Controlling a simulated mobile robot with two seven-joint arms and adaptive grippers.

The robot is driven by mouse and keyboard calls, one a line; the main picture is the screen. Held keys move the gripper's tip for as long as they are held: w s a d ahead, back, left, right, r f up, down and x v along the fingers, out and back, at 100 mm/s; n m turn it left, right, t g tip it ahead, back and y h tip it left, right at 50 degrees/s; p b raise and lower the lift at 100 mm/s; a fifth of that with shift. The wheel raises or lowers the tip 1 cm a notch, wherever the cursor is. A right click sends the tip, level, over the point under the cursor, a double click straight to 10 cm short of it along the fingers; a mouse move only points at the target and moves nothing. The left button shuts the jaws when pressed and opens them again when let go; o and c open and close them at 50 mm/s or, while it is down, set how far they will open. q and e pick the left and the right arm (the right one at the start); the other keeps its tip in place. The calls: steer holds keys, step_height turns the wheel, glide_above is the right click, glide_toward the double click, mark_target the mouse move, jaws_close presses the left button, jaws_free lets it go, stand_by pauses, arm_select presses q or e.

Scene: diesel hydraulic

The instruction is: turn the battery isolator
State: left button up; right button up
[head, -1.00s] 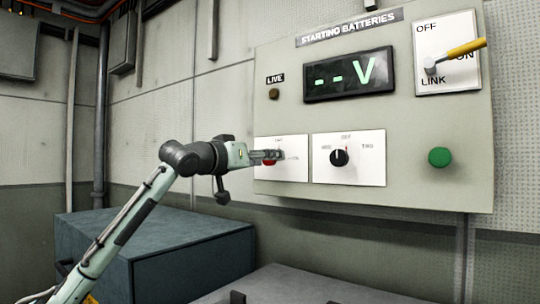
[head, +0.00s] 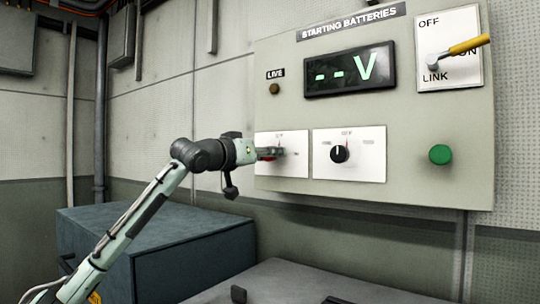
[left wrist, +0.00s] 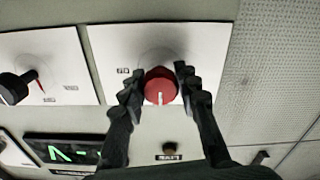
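The battery isolator is a red round knob (left wrist: 160,86) with a white mark, on a white plate (head: 292,168) at the lower left of the grey panel. In the head view only a little red shows, beside my left gripper (head: 270,153). In the left wrist view the two dark fingers of my left gripper (left wrist: 158,85) stand apart, one on each side of the knob. The right finger is very close to the knob and a narrow gap shows at the left one; I cannot tell whether either touches. My right gripper is in neither view.
On the panel (head: 400,195) are a black selector knob (head: 339,154), a green button (head: 440,154), a voltage display (head: 350,72) reading "--V" and a yellow-handled lever (head: 465,46). A dark blue cabinet (head: 190,245) stands below left.

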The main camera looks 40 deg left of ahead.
arm_select(q)
steer(key=c, duration=0.4)
steer(key=m, duration=0.4)
steer(key=shift+m, duration=2.2)
steer(key=m+b, duration=0.1)
steer(key=m, duration=0.6)
steer(key=shift+m+b, duration=0.3)
steer(key=shift+b, duration=0.05)
steer(key=shift+m, duration=1.1)
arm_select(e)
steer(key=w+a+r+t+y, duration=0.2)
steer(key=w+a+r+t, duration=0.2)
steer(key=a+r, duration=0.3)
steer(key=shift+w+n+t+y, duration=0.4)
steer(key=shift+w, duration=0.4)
